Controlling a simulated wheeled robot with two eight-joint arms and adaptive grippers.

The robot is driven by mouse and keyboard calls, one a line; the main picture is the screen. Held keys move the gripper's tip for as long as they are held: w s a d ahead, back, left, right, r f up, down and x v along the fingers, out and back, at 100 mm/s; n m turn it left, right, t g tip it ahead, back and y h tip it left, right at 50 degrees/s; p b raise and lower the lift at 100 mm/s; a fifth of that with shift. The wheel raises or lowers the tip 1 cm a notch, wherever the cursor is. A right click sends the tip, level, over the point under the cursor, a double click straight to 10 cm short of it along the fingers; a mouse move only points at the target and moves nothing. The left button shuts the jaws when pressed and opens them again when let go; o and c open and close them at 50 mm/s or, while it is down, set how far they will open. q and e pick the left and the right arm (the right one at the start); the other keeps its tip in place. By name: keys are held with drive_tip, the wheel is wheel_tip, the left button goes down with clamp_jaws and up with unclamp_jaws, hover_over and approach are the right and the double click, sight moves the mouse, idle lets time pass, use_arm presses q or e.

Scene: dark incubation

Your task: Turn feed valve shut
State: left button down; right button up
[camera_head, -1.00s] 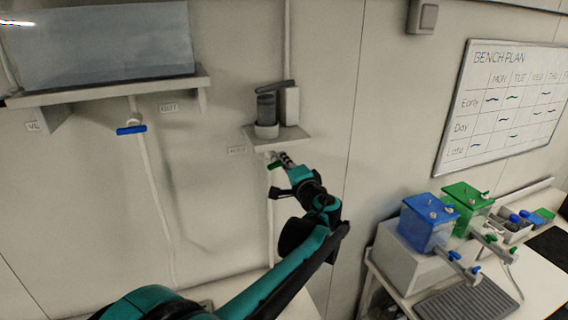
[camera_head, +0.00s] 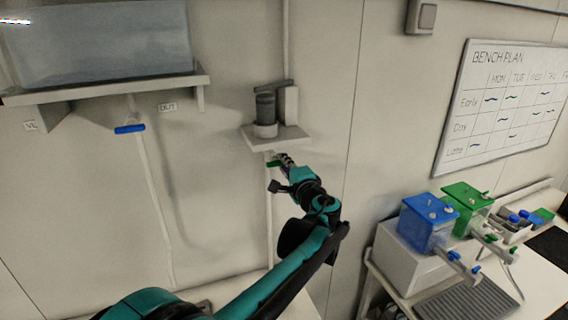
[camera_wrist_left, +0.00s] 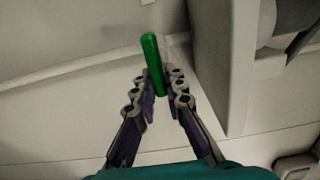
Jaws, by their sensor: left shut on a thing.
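The green valve handle (camera_head: 273,163) sits on a pipe below a small wall shelf (camera_head: 277,138). In the left wrist view the green handle (camera_wrist_left: 153,62) stands between my finger pads, its rounded end sticking out past the tips. My left gripper (camera_head: 284,159) is shut on it, coming in from the right and below; the gripper also shows in the left wrist view (camera_wrist_left: 160,82). The valve body is mostly hidden by the gripper, so I cannot tell how far it is turned. My right gripper is not in view.
A dark cylinder (camera_head: 265,107) stands on the small shelf, close above the gripper. A blue-handled valve (camera_head: 130,129) hangs below a large tank (camera_head: 98,40) at left. A bench at right holds blue-lidded (camera_head: 424,226) and green-lidded (camera_head: 468,200) containers.

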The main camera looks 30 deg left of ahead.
use_arm(q)
drive_tip(key=c, duration=1.6)
unclamp_jaws()
drive_tip(key=shift+o, duration=0.2)
drive_tip(key=v, duration=1.2)
drive_tip(key=shift+a, duration=0.1)
